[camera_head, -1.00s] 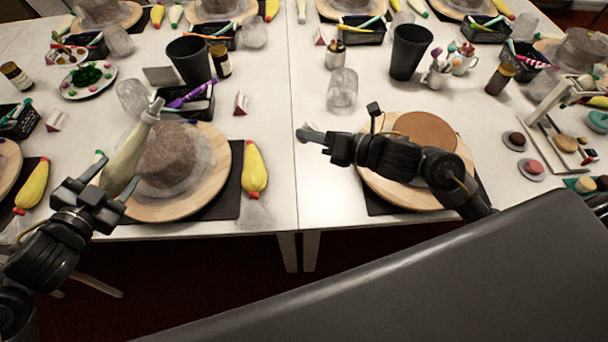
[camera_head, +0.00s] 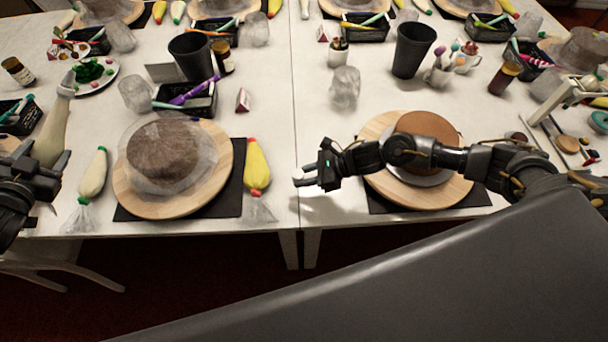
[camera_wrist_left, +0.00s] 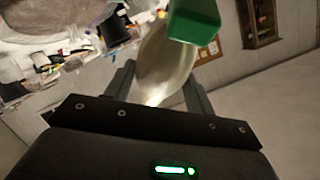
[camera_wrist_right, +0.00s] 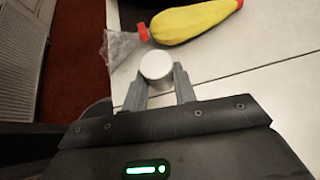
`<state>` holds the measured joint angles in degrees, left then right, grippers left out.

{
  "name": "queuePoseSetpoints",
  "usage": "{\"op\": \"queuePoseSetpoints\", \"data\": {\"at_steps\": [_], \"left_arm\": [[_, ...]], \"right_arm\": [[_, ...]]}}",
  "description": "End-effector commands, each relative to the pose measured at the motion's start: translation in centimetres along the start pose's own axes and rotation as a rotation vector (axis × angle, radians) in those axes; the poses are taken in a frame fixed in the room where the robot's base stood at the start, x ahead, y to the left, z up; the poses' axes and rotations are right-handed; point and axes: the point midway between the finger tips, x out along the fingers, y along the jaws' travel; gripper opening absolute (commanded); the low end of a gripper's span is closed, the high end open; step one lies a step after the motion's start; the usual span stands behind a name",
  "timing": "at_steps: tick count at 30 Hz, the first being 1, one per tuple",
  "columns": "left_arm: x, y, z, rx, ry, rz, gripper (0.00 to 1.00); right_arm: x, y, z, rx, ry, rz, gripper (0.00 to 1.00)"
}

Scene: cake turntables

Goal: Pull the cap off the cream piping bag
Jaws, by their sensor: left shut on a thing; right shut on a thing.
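My left gripper (camera_head: 42,172) is shut on a cream piping bag (camera_head: 52,132) at the far left of the head view. The bag stands nearly upright, its pale grey tip up. In the left wrist view the bag (camera_wrist_left: 165,65) is between the fingers, with a green piece (camera_wrist_left: 195,22) at its far end. My right gripper (camera_head: 303,176) is well apart from it, left of the right turntable. In the right wrist view it is shut on a small white cylinder (camera_wrist_right: 156,66), which looks like a cap. The cylinder is hard to make out in the head view.
Another cream bag (camera_head: 95,172) with green ends lies left of the left turntable (camera_head: 215,187). A yellow bag (camera_head: 257,165) lies to its right. My right arm passes over the right turntable (camera_head: 450,192).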

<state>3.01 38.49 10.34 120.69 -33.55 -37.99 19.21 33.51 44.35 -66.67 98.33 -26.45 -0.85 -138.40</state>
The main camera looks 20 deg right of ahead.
Motion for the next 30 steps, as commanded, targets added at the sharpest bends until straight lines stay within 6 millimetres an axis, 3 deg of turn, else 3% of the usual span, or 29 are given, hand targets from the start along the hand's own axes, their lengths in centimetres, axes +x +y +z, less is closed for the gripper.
{"op": "queuePoseSetpoints", "data": {"at_steps": [13, 18, 30], "left_arm": [[0.6, 1.2, 1.5, 0.0, 0.002, 0.0, 0.47], [1.1, 2.4, 3.0, 0.0, 0.002, 0.0, 0.47], [1.2, 2.6, 3.3, 0.0, 0.002, 0.0, 0.47]], "right_arm": [[2.2, 0.1, -3.4, 0.003, 0.001, 0.0, 0.05], [3.1, 0.0, -4.9, 0.002, 0.0, 0.0, 0.05], [3.3, 0.0, -5.2, 0.002, 0.0, -0.001, 0.05]]}}
